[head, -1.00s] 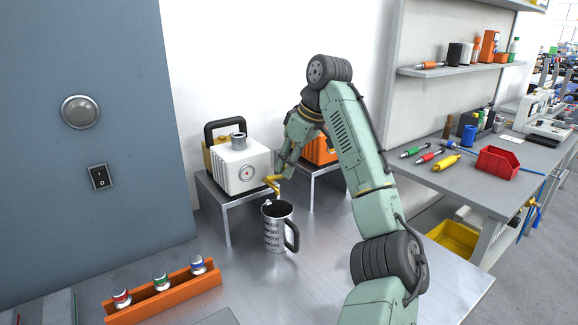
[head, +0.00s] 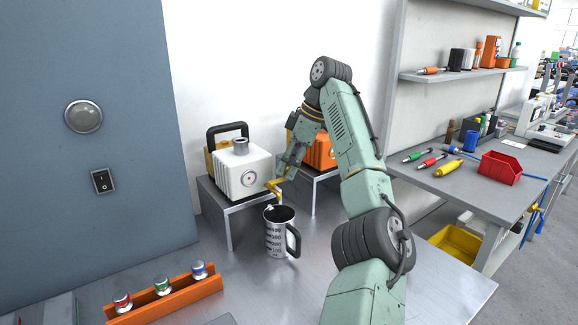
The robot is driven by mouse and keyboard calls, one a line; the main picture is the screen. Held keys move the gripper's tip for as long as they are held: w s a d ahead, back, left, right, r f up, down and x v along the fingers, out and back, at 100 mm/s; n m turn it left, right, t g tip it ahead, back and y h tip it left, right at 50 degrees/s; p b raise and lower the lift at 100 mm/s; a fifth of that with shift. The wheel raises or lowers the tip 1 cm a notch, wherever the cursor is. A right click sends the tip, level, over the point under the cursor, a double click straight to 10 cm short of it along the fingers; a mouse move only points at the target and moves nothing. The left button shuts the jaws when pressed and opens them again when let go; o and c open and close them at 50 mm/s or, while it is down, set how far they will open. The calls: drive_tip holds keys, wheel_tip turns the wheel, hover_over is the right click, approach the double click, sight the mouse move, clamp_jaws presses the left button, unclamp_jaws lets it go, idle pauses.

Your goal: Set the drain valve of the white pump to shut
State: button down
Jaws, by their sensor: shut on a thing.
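The white pump (head: 243,175) stands on a metal stand at the left of the bench. It has a black handle, a grey cap on top and a round mark on its front. The yellow drain valve (head: 274,186) sticks out at its lower right, above a steel mug (head: 276,238) with a black handle. My gripper (head: 281,181) reaches down from the right and is shut on the drain valve; its fingertips are small and partly hidden here. A small pale patch shows at the mug's left rim, below the valve; I cannot tell what it is.
An orange pump (head: 320,150) stands on a second stand (head: 318,180) behind my arm. An orange rack (head: 165,304) with several small capped vials lies at the front left. A grey-blue panel (head: 100,140) stands at the left. Bare bench lies right of the mug.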

drive_tip(key=c, duration=1.5)
unclamp_jaws()
drive_tip(key=shift+r, duration=0.1)
drive_tip(key=v, duration=0.7)
drive_tip(key=shift+d+r, duration=0.1)
drive_tip(key=shift+r, duration=0.05)
